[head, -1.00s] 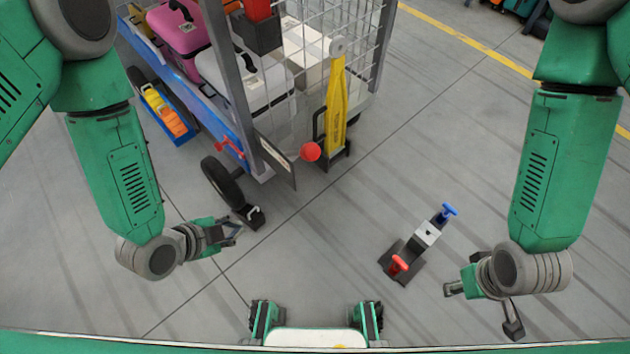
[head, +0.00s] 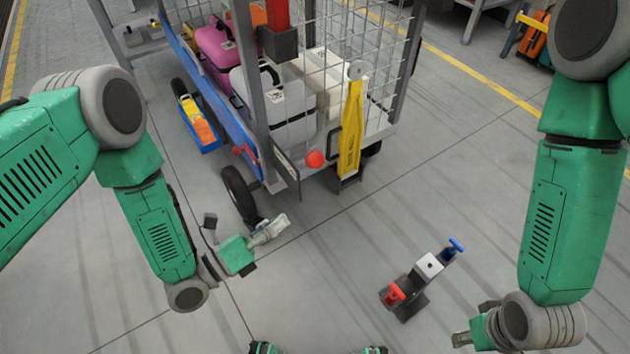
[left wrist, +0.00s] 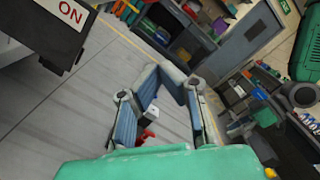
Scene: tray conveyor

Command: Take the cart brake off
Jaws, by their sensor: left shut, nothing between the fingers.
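The cart (head: 232,110) stands at upper middle in the head view, loaded with cases. A red ball knob (head: 315,159) sits at its near corner, beside a dark plate (head: 287,174) with a pale label. In the left wrist view a sign reading "ON" (left wrist: 72,14) shows at upper left; the knob is not visible there. My left gripper (head: 281,223) is shut and empty, below the plate and near the front wheel (head: 239,192), apart from the knob in the picture. Its fingers (left wrist: 165,74) also show in the left wrist view. My right gripper (head: 462,340) is partly cut off at the bottom edge.
A yellow upright bar (head: 350,130) stands at the cart's near end, right of the knob. A dark floor stand (head: 411,303) with a red and a blue handle is at lower right. The floor between is clear.

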